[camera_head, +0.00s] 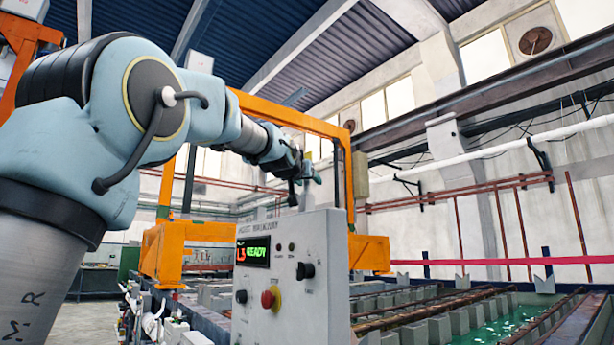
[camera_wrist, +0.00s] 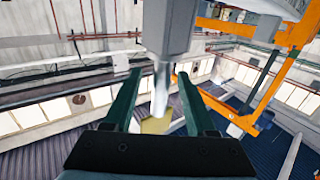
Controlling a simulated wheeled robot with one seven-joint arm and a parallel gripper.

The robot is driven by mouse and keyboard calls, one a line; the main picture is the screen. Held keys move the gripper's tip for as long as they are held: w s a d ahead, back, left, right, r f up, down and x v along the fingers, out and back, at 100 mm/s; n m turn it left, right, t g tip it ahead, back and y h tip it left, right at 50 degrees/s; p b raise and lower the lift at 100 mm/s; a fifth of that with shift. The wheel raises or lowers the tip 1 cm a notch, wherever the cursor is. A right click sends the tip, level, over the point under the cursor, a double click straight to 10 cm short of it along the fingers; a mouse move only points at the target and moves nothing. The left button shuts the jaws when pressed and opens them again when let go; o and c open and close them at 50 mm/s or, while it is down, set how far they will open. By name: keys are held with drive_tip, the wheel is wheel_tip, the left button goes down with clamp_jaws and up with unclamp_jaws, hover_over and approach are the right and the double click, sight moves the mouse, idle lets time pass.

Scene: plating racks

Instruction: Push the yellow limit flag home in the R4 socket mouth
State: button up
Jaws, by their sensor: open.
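My gripper (camera_wrist: 159,75) shows in the wrist view as two dark green fingers, spread open. A small yellow piece (camera_wrist: 156,124), which looks like the limit flag, lies between the fingers near the palm, with a gap to each finger. A pale narrow strip (camera_wrist: 160,88) runs from it towards a grey block (camera_wrist: 168,28) beyond the fingertips. I cannot tell whether the flag is seated. No R4 label is readable, so I cannot identify the socket mouth. In the head view my gripper (camera_head: 309,174) is small, above the control cabinet; the flag is not clear there.
The grey control cabinet (camera_head: 297,290) has a lit display (camera_head: 253,252) reading "L3 READY" and a red knob (camera_head: 270,297). An orange frame (camera_head: 290,117) stands behind my arm.

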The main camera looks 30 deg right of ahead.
drive_tip(key=shift+x, duration=1.1)
clamp_jaws()
